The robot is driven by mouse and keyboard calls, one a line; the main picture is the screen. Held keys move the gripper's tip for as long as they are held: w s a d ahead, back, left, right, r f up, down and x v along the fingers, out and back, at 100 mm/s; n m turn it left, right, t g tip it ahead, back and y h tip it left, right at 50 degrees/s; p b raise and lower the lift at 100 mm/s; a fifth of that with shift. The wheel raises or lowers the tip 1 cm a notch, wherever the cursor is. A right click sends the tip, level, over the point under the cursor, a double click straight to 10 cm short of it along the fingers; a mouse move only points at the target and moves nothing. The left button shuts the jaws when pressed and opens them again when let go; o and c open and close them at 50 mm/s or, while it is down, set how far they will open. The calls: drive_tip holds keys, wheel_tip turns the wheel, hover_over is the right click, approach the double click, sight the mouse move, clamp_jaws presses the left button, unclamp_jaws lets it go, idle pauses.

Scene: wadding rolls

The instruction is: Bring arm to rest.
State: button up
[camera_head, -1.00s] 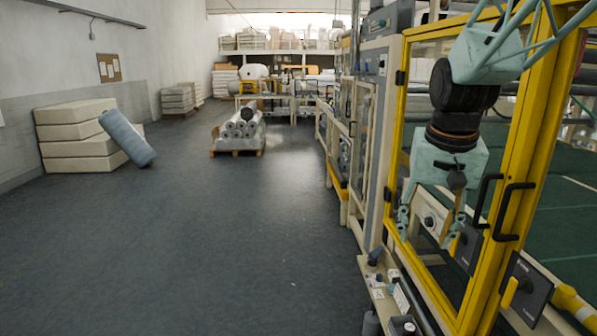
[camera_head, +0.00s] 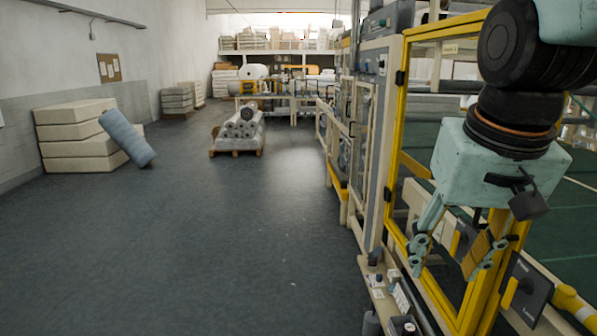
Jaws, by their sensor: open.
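My gripper (camera_head: 452,258) hangs at the right of the head view, fingers pointing down and spread apart, with nothing between them. Its pale teal body and black wrist joints stand in front of the yellow-framed machine door (camera_head: 392,165). The arm hides much of the door frame and its handles. No object is held.
The yellow-framed machine and a low ledge with small items (camera_head: 388,290) fill the right side. A pallet of wadding rolls (camera_head: 238,130) stands mid-floor. A blue-grey roll (camera_head: 127,137) leans on stacked pale blocks (camera_head: 72,152) at left. The grey floor (camera_head: 220,240) between is clear.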

drive_tip(key=s+a+f+n, duration=0.1)
drive_tip(key=s+a, duration=0.1)
drive_tip(key=s, duration=1.4)
drive_tip(key=shift+a+f+n+t, duration=0.15)
drive_tip(key=shift+a+n+t, duration=0.15)
drive_tip(key=shift+a+n, duration=0.1)
idle(1.3)
